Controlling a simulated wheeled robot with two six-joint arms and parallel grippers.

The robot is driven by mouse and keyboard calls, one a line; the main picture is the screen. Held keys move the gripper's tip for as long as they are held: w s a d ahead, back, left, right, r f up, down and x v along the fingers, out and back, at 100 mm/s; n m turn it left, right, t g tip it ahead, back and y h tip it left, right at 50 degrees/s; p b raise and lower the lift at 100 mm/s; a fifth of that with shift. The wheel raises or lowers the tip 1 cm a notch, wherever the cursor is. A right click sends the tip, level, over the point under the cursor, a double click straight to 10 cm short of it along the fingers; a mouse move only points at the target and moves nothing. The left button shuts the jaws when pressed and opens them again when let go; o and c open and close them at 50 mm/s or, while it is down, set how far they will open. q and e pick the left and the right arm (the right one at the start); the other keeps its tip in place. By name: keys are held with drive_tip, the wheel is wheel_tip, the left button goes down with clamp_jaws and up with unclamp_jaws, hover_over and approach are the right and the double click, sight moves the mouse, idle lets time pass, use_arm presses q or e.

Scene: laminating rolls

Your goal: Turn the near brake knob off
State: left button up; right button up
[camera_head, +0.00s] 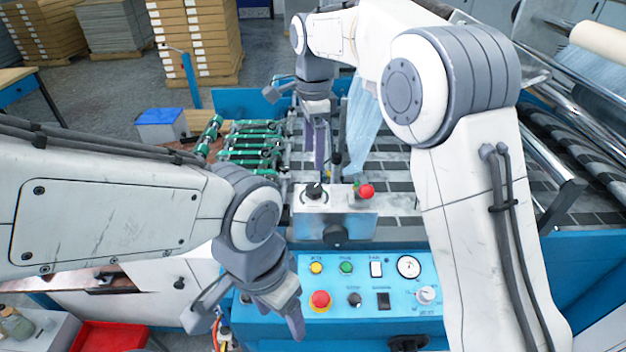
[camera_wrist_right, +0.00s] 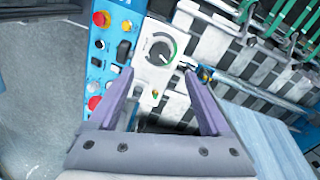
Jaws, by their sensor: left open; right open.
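A black knob (camera_head: 316,190) sits on a white dial plate on top of a grey box in the head view. The right wrist view shows the knob (camera_wrist_right: 160,50) with a green arc around it. I take it as the near brake knob. My right gripper (camera_head: 318,155) is open above and behind the box. In its wrist view the fingers (camera_wrist_right: 160,78) are spread, with the knob just beyond the gap between their tips, not gripped. My left gripper (camera_head: 245,318) is open and empty over the left end of the blue control panel (camera_head: 350,325).
The panel carries a red stop button (camera_head: 320,300), small lamps, a switch and a gauge (camera_head: 408,267). Green rollers (camera_head: 250,145) lie behind left. My right arm covers part of the machine.

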sight(314, 188)
wheel_tip(314, 188, down, 10)
drive_tip(key=shift+p, duration=1.05)
clamp_jaws()
